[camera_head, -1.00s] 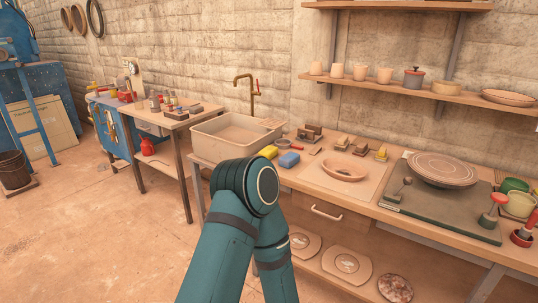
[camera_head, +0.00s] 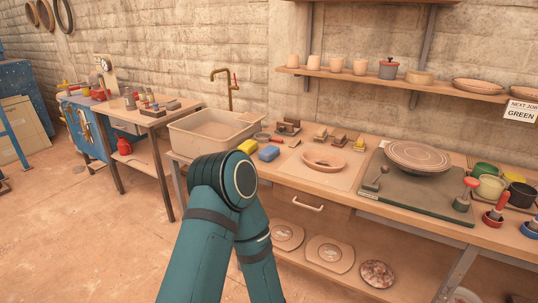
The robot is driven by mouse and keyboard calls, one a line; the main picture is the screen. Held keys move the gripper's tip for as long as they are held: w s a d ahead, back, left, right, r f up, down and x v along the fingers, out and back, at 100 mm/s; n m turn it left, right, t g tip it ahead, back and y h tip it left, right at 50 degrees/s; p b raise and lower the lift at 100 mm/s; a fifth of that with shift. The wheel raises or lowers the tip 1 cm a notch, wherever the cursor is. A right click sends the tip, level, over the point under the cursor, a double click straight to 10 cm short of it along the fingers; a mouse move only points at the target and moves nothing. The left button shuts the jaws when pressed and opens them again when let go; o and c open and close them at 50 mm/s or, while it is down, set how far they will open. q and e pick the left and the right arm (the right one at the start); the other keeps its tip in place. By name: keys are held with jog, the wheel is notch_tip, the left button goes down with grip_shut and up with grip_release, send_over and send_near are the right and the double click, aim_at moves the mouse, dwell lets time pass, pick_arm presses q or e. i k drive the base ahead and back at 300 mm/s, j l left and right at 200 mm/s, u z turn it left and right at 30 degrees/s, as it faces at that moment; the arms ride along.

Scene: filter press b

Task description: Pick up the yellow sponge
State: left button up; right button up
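A yellow sponge (camera_head: 247,146) lies on the worktop just right of the beige sink (camera_head: 177,139). A blue sponge (camera_head: 268,153) lies to its right, a little nearer. A teal arm of mine rises from the bottom of the head view, and its bent joint stands in front of the worktop, just below the yellow sponge. Neither gripper is in view, so I cannot see how either one stands relative to the sponge.
A shallow bowl (camera_head: 323,160) sits on a pale board right of the sponges. Further right a grey-green mat (camera_head: 402,200) carries a round ribbed plate (camera_head: 418,155). A brass tap (camera_head: 228,88) stands behind the sink. Several pots fill the worktop's right end.

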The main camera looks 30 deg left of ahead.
aim_at(248, 146)
jog(key=u, duration=1.35)
jog(key=i+u, duration=0.1)
jog(key=i, duration=0.55)
